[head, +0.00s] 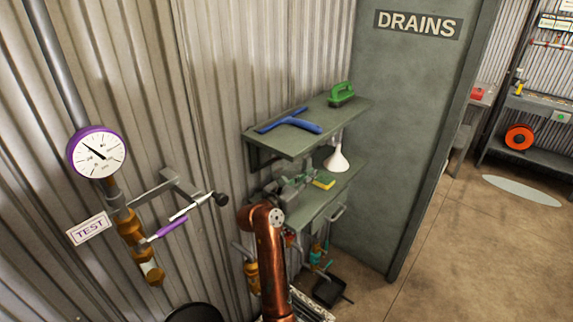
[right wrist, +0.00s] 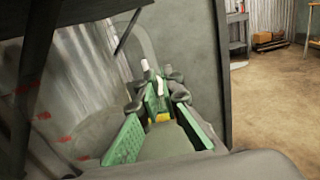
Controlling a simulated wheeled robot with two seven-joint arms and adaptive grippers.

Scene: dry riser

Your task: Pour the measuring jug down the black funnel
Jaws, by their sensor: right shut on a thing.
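My right gripper (head: 297,183) is at the end of the copper-coloured arm, in front of the green wall shelves. In the right wrist view its green fingers (right wrist: 163,92) are shut. A clear measuring jug with red marks (right wrist: 66,139) shows faintly beside the fingers at the left, and they appear to hold it; its grip point and tilt are hard to make out. In the head view the jug cannot be made out. A dark round rim (head: 195,313) is cut by the bottom edge; I cannot tell whether it is the black funnel. My left gripper is not in view.
A white funnel (head: 337,158) and a sponge (head: 324,182) are on the lower shelf. A blue squeegee (head: 293,123) and a green brush (head: 341,94) lie on the upper shelf (head: 312,142). A gauge (head: 96,152) and brass valve pipe (head: 130,228) stand left.

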